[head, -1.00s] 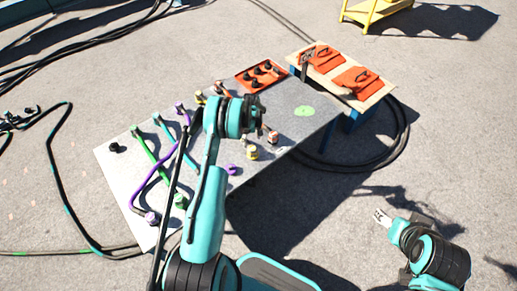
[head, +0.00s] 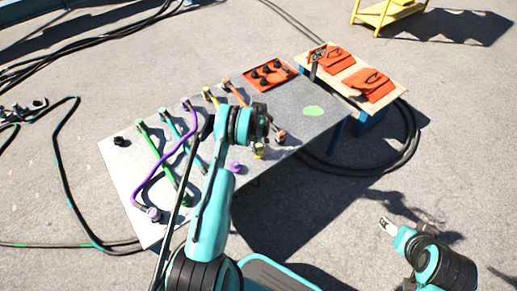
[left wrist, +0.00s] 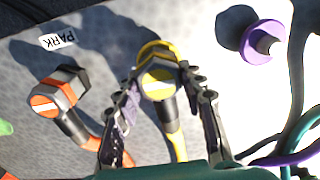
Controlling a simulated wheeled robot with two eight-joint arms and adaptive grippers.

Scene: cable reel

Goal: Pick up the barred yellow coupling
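The yellow coupling (left wrist: 158,82), with a pale bar across its dark-rimmed end face, stands on the grey table (head: 290,95) with a yellow cable running from it. In the head view it shows just below my left gripper (head: 262,132). In the left wrist view my left gripper (left wrist: 160,88) has its two fingers on either side of the coupling. They look open, with the coupling between the tips; contact is unclear. My right gripper (head: 388,226) hangs empty off the table at the right, its finger opening too small to judge.
An orange coupling (left wrist: 48,100), also barred, stands close left of the yellow one in the wrist view, near a PARK label (left wrist: 58,39). A purple piece (left wrist: 262,42) is at the upper right. Purple (head: 160,178) and green (head: 155,155) cables cross the table's left. A red tray (head: 258,84) lies behind.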

